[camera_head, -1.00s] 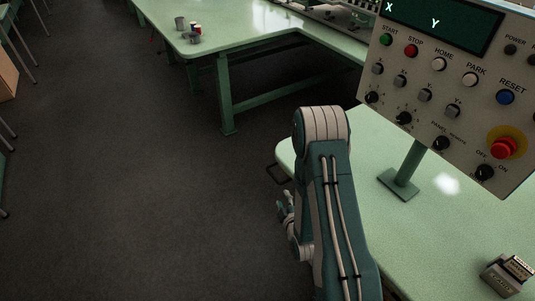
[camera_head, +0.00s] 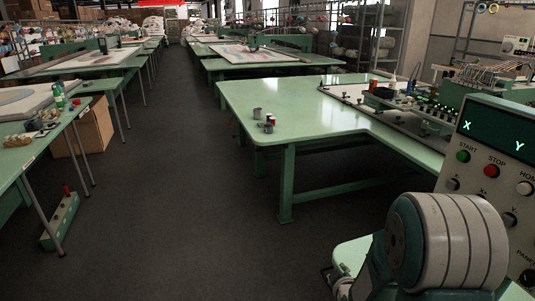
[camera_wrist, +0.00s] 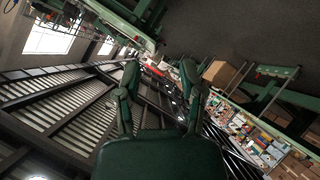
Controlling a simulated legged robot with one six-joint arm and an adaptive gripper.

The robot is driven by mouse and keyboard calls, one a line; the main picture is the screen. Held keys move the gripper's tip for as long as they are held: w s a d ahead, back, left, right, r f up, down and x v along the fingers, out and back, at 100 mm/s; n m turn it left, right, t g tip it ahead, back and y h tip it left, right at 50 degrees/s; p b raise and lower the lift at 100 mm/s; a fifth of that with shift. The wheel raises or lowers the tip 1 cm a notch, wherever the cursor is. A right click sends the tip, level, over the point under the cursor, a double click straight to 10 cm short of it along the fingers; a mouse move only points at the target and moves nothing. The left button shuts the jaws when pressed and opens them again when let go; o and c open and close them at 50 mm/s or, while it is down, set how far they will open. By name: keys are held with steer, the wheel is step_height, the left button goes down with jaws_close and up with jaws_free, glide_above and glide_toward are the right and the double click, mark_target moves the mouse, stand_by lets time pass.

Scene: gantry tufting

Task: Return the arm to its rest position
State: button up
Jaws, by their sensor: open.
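My gripper (camera_wrist: 160,74) shows in the wrist view with its two dark green fingers spread apart and nothing between them. The wrist view is tilted and looks out over the hall, toward the ceiling and windows. In the head view a large, rounded white and teal joint of my arm (camera_head: 450,240) fills the lower right, close to the camera. A small part of my arm shows low down at its left; I cannot make out the gripper there.
The control panel (camera_head: 490,190) stands at the right, partly behind my arm. The dark floor between is clear.

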step_height(320, 180, up, 8)
steer(key=s+m+g, duration=0.2)
steer(key=s, duration=0.1)
steer(key=s+a+r+m+g, duration=0.2)
steer(key=s+r, duration=0.5)
steer(key=s, duration=0.4)
steer(key=s+a+r+m+g, duration=0.2)
steer(key=s+r+m, duration=0.2)
steer(key=s, duration=0.8)
step_height(320, 180, up, 3)
steer(key=shift+s+f+m+g, duration=0.1)
steer(key=shift+s+m+g, duration=0.1)
steer(key=shift+m+g, duration=0.1)
